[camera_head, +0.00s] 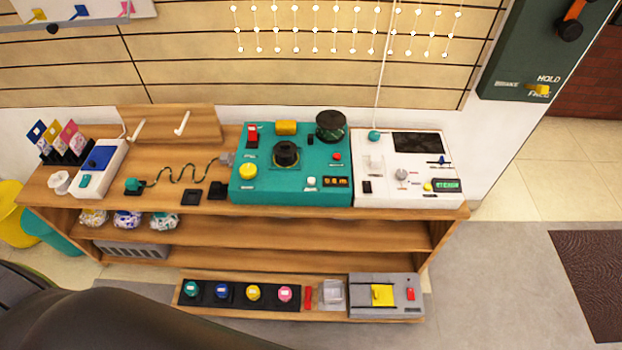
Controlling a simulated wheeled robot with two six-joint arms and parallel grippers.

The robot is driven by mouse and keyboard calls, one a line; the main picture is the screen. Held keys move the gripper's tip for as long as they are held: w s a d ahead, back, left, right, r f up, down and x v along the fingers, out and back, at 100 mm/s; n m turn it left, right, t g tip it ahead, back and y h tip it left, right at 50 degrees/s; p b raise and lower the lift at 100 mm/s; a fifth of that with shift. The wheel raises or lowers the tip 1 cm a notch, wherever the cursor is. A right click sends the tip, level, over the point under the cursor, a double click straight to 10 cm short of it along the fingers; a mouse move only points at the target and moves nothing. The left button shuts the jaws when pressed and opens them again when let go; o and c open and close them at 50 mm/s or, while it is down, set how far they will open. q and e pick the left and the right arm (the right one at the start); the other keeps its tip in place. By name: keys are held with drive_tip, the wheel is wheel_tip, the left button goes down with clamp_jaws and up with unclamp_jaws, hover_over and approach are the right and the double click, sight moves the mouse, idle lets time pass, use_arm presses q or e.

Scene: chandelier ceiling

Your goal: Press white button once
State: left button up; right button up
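A small white button (311,182) sits on the front part of the teal panel (262,194), left of a small orange-digit display. The panel stands on the wooden shelf top, and it also carries a yellow button (247,171), a red button (337,156) and a black knob (286,152). The white button looks uncovered, and nothing touches it. Neither of my grippers is in view.
A white panel (440,170) with switches stands right against the teal one. A card reader (101,167) and a coiled cord (182,173) lie to the left. A lower board (340,318) holds coloured buttons. A dark shape covers the lower left.

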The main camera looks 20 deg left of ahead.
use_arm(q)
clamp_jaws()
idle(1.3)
